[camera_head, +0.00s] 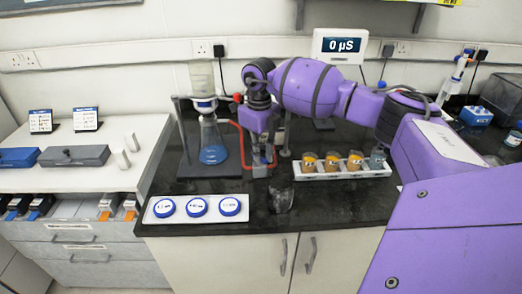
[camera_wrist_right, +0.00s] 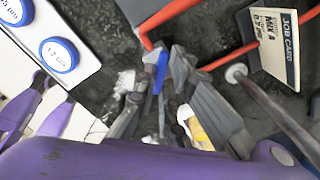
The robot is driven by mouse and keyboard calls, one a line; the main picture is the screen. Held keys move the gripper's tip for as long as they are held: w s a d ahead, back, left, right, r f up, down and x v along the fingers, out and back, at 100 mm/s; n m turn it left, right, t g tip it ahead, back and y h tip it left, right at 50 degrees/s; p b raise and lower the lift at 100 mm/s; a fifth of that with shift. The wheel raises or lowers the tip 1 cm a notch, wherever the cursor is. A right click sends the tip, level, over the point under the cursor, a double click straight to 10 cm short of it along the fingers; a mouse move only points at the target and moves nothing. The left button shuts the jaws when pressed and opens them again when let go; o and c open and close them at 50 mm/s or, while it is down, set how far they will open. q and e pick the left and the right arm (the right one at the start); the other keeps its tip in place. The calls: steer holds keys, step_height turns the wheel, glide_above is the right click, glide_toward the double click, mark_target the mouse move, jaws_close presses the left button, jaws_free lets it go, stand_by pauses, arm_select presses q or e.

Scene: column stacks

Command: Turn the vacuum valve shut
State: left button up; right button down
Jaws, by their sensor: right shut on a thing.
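The vacuum valve shows in the right wrist view as a small blue handle (camera_wrist_right: 160,72) where red tubing (camera_wrist_right: 150,28) meets it. My right gripper (camera_wrist_right: 166,68) is shut on this blue handle, with grey fingers on both sides of it. In the head view my right gripper (camera_head: 262,160) points down at the counter, right of the filter flask (camera_head: 213,145), and hides most of the valve. Red tubing (camera_head: 240,140) runs beside the flask, which holds blue liquid. The handle's exact angle against the tubing is hard to tell. My left gripper is not in view.
A white tray with several orange jars (camera_head: 332,164) stands right of the gripper. A clear beaker (camera_head: 282,200) stands in front. A white tray (camera_head: 158,217) with three blue-lidded dishes lies front left. A job card (camera_wrist_right: 275,45) stands near the tubing. A meter (camera_head: 340,45) reads 0 µS.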

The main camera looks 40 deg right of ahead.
steer(key=shift+r+m, duration=0.1)
steer(key=shift+m, duration=0.7)
steer(key=c, duration=1.8)
jaws_free()
steer(key=shift+c, duration=0.2)
step_height(320, 180, up, 12)
